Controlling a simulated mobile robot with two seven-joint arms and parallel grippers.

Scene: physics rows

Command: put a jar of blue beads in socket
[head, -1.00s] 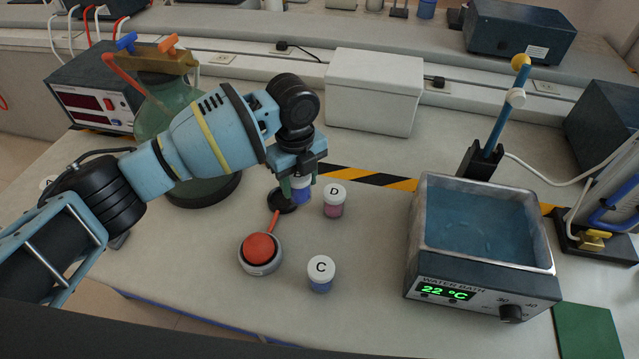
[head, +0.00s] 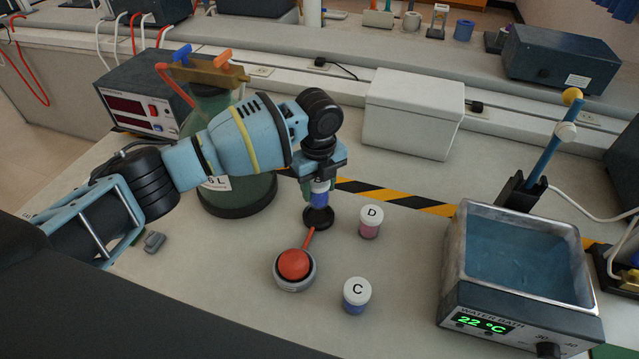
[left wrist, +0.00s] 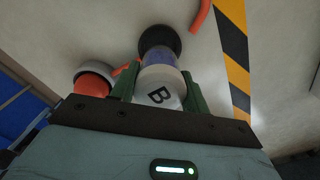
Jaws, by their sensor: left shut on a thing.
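My left gripper (head: 319,184) is shut on a jar with blue contents (head: 320,199). In the left wrist view the jar's white lid (left wrist: 160,94) shows the letter B between the green fingers. The jar is upright over a round black socket (head: 318,217); I cannot tell whether its base touches it. The socket also shows beyond the jar in the left wrist view (left wrist: 160,38). A second jar with blue contents, lid C (head: 356,295), and a pink one, lid D (head: 370,221), stand on the bench. My right gripper is not in view.
A red button (head: 294,265) on a grey base stands in front of the socket, with a red bar between them. A water bath (head: 450,275) reading 22 °C is at right. A large green bottle (head: 236,195) stands behind my arm. Bench around jar C is clear.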

